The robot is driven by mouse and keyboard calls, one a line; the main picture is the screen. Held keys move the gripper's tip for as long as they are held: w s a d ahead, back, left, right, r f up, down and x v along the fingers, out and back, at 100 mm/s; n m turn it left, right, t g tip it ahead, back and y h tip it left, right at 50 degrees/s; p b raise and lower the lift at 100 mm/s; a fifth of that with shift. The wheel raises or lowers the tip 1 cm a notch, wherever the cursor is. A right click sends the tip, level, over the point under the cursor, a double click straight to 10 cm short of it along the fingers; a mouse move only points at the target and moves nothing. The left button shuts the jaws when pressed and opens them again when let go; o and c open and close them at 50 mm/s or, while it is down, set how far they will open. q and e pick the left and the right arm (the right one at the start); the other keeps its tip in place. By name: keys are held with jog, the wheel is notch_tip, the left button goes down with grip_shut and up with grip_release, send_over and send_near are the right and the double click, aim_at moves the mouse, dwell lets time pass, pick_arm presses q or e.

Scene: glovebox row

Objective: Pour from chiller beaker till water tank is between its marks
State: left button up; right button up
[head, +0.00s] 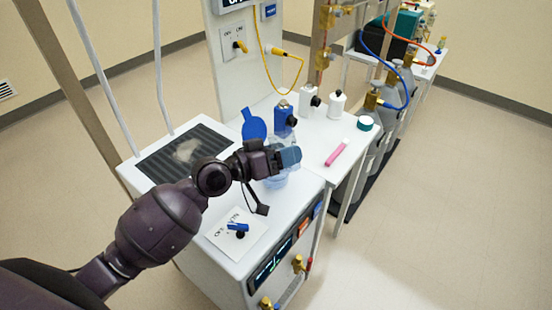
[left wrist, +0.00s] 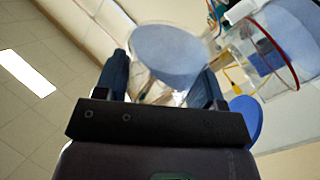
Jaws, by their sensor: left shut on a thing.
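My left gripper (head: 286,157) reaches in over the white chiller cabinet. In the left wrist view its two dark blue fingers stand on either side of a clear beaker (left wrist: 168,55) with blue liquid, and they are shut on it. In the left wrist view a clear round tank (left wrist: 284,62) with a red line around its wall and blue inside shows at the upper right, beside the beaker. In the head view, a pale blue clear vessel (head: 275,181) shows below the gripper; I cannot tell which one it is. The liquid level against the marks cannot be read. My right gripper is not in view.
A blue round lid (head: 253,125) stands raised behind my gripper. A blue bottle (head: 285,117), white bottles (head: 336,103) and a pink marker (head: 338,153) are on the white bench. A blue-handled switch (head: 238,228) is on the cabinet's front top. The floor at right is clear.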

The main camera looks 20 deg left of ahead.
aim_at(288, 171)
pick_arm(q)
jog(key=shift+s+d+r+m, duration=0.25)
jog(key=shift+s+d+m, duration=0.1)
jog(key=shift+m, duration=0.25)
jog(key=shift+s+d+f+m+b, duration=0.15)
jog(key=shift+s+f+m+b, duration=0.1)
jog(key=shift+s+m+b, duration=0.15)
jog(key=shift+s+d+f+m, duration=0.2)
jog(key=shift+d+f+m, duration=0.15)
jog(key=shift+m, duration=0.55)
jog(key=shift+s+d+f+m+t+b, duration=0.2)
jog(key=shift+s+m+t+b, duration=0.15)
jog(key=shift+m, duration=0.35)
jog(key=shift+s+d+m, duration=0.15)
jog(key=shift+d+m, duration=0.05)
jog(key=shift+m, duration=0.3)
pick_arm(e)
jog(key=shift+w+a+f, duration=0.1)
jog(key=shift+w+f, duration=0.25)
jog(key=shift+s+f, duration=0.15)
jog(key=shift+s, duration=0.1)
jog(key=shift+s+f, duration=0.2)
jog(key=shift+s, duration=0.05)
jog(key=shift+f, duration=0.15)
